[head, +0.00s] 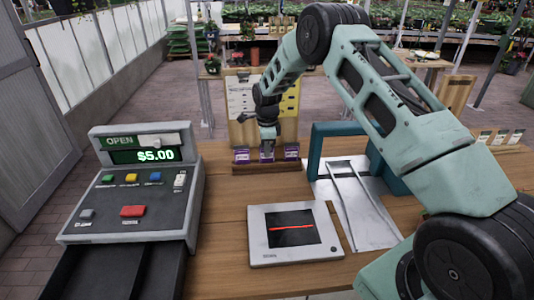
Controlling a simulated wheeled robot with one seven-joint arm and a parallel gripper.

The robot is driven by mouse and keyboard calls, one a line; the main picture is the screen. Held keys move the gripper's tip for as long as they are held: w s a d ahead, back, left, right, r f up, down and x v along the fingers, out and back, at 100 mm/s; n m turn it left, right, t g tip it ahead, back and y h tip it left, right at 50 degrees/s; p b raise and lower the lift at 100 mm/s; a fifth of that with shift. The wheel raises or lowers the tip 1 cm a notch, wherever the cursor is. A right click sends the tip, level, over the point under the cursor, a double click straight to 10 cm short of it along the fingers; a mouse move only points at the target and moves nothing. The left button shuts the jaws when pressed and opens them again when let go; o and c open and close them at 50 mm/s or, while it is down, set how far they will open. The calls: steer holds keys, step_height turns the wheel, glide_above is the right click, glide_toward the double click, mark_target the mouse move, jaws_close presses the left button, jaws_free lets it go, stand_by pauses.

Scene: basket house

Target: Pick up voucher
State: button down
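Three small purple-and-white items stand in a row in a wooden holder (253,169) near the back edge of the table. They are the left item (241,156), the middle item (266,157) and the right item (291,152). They are too small to read, so I cannot tell which, if any, is the voucher. My gripper (267,151) points down at the middle item, right above it or touching it. Its fingers are too small and dark to tell whether they are open or shut on that item.
A cash register (140,185) showing $5.00 stands at the left, its drawer (115,270) open. A flat scanner (293,234) lies front centre. A teal frame (316,155) over a metal chute (352,205) stands right. A board (240,100) rises behind the holder.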

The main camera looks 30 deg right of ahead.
step_height(320, 180, up, 18)
steer(key=b, duration=0.5)
stand_by(0.3)
